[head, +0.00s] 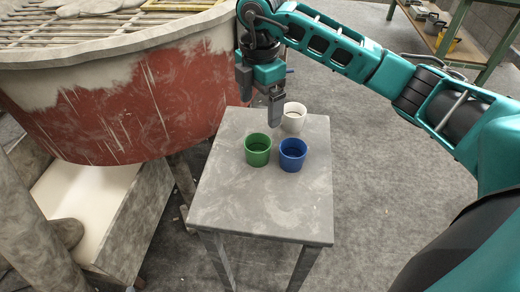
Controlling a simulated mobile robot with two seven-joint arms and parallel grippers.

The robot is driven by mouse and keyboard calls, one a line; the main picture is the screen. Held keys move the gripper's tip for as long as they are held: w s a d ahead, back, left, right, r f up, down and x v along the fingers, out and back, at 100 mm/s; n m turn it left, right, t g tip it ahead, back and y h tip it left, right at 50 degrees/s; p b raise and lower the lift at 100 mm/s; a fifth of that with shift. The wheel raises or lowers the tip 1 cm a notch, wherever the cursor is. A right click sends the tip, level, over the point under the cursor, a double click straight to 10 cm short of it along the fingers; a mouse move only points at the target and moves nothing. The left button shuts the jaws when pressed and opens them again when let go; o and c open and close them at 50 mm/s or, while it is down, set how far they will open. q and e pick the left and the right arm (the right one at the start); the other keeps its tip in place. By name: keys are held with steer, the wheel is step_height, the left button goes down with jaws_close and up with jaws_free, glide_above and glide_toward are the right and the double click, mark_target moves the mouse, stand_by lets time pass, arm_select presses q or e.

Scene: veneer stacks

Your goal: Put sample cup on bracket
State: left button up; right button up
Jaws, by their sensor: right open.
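Three cups stand upright on a small grey table (225,205): a green cup (258,156), a blue cup (292,161) and a white cup (293,122). I cannot tell which is the sample cup. My right gripper (261,108) is open and empty, pointing down above the far part of the table. It is left of the white cup and beyond the green and blue cups in the picture. One finger hangs close to the white cup in the picture; I see no contact. I cannot make out a bracket. My left gripper is not in view.
A large red and white tub (120,110) with slats across its top stands close to the table's left side. A pale trough (85,205) lies below it. A shelf (450,40) with small items is at the top right. The table's front half is clear.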

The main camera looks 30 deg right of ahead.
glide_toward(258, 143)
steer(key=s+f, duration=0.2)
steer(key=shift+s+a+f, duration=0.1)
steer(key=shift+a+f, duration=0.1)
steer(key=shift+f, duration=0.65)
steer(key=shift+a+f, duration=0.25)
steer(key=shift+f, duration=0.65)
steer(key=shift+s+a+f, duration=0.1)
steer(key=shift+a+f, duration=0.1)
steer(key=shift+f, duration=0.65)
steer(key=shift+c, duration=0.2)
steer(key=c, duration=1)
steer(key=shift+c, duration=0.2)
steer(key=shift+r, duration=0.15)
